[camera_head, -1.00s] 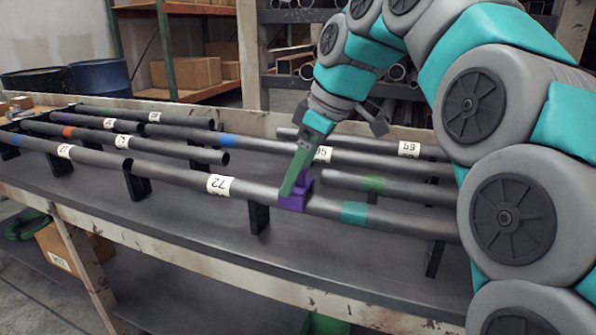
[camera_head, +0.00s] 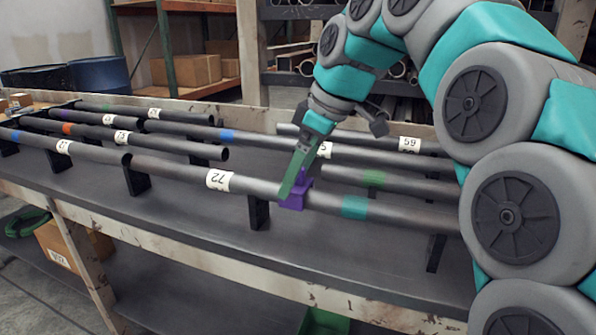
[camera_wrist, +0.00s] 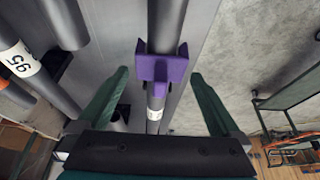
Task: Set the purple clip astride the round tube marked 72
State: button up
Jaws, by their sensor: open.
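The purple clip (camera_head: 294,196) sits on the round tube marked 72 (camera_head: 258,187), to the right of its white label (camera_head: 219,180). In the wrist view the clip (camera_wrist: 162,68) lies across the same tube (camera_wrist: 166,22), its sides reaching down either side of it; its underside is hidden. My gripper (camera_head: 290,192) is at the clip. In the wrist view its two green fingers (camera_wrist: 158,76) stand apart, one on each side of the clip, with gaps between them and it.
Several other dark tubes lie on the rack behind, among them one marked 59 (camera_head: 409,144). Black supports (camera_head: 258,212) hold the tubes above the grey bench top (camera_head: 200,215). A teal band (camera_head: 354,207) is on the tube right of the clip.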

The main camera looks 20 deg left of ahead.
jog(key=shift+v, duration=0.8)
jog(key=p+v, duration=0.3)
jog(key=v, duration=0.3)
jog(key=shift+r+p, duration=0.15)
jog(key=shift+p, duration=0.15)
